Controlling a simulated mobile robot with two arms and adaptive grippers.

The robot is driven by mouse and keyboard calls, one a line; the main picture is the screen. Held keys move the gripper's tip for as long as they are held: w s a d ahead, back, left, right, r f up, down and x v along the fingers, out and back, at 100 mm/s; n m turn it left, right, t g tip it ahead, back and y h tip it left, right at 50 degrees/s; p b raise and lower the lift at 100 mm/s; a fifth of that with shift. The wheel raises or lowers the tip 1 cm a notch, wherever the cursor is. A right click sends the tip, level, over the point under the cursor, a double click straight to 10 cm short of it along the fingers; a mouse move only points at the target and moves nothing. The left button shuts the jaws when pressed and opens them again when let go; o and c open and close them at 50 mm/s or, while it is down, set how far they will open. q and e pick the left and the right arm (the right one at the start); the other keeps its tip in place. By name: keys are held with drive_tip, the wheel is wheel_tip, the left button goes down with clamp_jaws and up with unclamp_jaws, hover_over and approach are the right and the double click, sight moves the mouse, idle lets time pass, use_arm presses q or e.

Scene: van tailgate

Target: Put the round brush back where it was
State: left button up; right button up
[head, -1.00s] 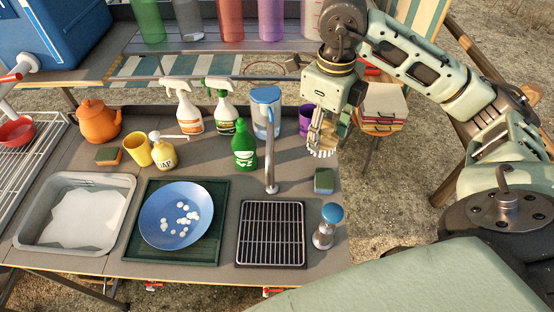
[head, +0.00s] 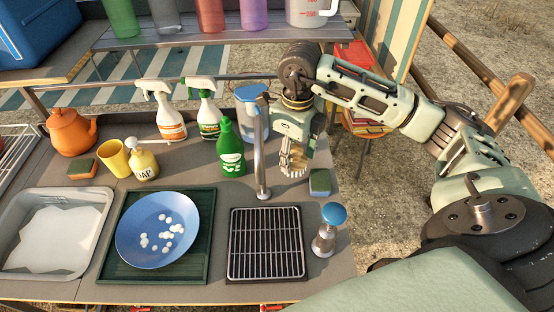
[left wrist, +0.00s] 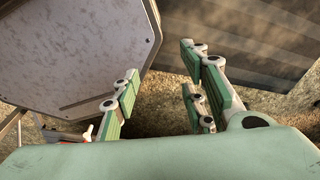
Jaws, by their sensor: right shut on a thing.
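My right gripper (head: 294,168) is shut on the round brush (head: 297,158), a small pale-yellow bristled thing partly hidden by the fingers. I cannot tell whether the brush touches the worktop. In the left wrist view, my left gripper (left wrist: 160,105) is open, with nothing between its fingers; it is out of the head view.
The tap (head: 262,150), green bottle (head: 231,150) and clear blue-lidded jug (head: 247,100) stand left of the right gripper. A blue-topped metal dispenser (head: 327,232) stands in front, beside the black drain grate (head: 266,242). A blue bowl (head: 150,250) lies further left.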

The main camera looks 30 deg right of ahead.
drive_tip(key=w+f, duration=0.1)
drive_tip(key=w, duration=0.1)
drive_tip(key=w+f+p, duration=0.1)
drive_tip(key=w, duration=0.1)
drive_tip(key=w+f, duration=0.2)
drive_tip(key=w, duration=0.1)
drive_tip(key=shift+w+a+p, duration=0.1)
drive_tip(key=shift+p, duration=0.2)
wheel_tip(320, 180, down, 4)
drive_tip(key=shift+r+p, duration=0.1)
drive_tip(key=shift+p, duration=0.7)
drive_tip(key=shift+f, duration=0.25)
drive_tip(key=shift+f, duration=0.1)
drive_tip(key=shift+f+b, duration=0.15)
drive_tip(key=shift+b, duration=0.15)
drive_tip(key=o, duration=1.1)
